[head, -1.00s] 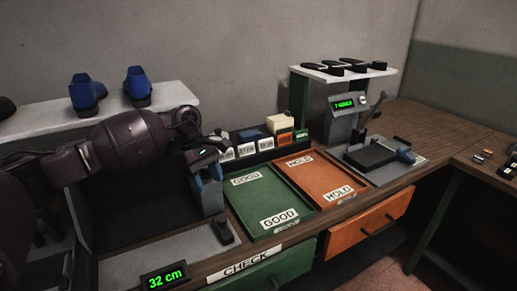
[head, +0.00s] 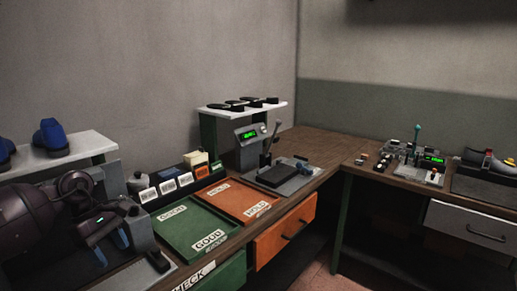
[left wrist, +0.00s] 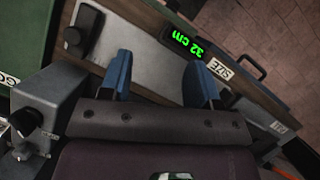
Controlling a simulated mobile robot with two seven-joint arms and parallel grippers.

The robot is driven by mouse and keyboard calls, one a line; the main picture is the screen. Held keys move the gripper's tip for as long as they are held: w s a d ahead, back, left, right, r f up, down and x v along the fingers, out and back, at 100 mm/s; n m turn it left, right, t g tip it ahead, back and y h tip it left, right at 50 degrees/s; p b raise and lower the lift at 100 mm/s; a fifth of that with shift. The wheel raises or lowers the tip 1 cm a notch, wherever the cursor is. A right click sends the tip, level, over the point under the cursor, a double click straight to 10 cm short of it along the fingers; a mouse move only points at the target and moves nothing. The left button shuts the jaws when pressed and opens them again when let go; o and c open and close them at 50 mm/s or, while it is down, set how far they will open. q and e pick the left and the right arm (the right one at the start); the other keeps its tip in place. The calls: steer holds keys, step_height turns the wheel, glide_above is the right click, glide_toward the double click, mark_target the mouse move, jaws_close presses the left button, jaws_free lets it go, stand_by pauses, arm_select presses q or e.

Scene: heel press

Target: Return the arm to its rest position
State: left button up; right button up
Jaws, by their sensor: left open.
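My left gripper (head: 109,247) is low at the left of the head view, its two blue fingers apart and nothing between them. It is just left of a grey block with a dark knob (head: 141,230) on the bench. In the left wrist view my left gripper (left wrist: 164,78) is open and empty above a light grey plate (left wrist: 115,38). The grey block (left wrist: 48,98) shows at the left there. My right gripper is in neither view.
The green GOOD tray (head: 185,238) and orange HOLD tray (head: 225,198) lie right of the gripper. A press-like device (head: 249,150) stands beyond them. A 32 cm display (left wrist: 187,43) is on the bench's front edge.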

arm_select(q)
steer(key=s+d+f+n+t+h, duration=0.35)
steer(key=d+n+h, duration=0.3)
steer(key=d, duration=0.25)
steer(key=s+d+f+n+t+h, duration=0.2)
steer(key=s+d+f+n+h, duration=0.2)
steer(key=d+n+h, duration=0.3)
steer(key=s+a+f+m+t+y, duration=0.3)
steer(key=s+f+m+y, duration=0.6)
steer(key=m, duration=0.5)
steer(key=s+a+f+m+t+y, duration=0.4)
steer(key=s+f+m+y, duration=0.5)
steer(key=m, duration=0.6)
steer(key=shift+s+a+f, duration=0.2)
steer(key=shift+a+f, duration=0.5)
steer(key=shift+a, duration=0.5)
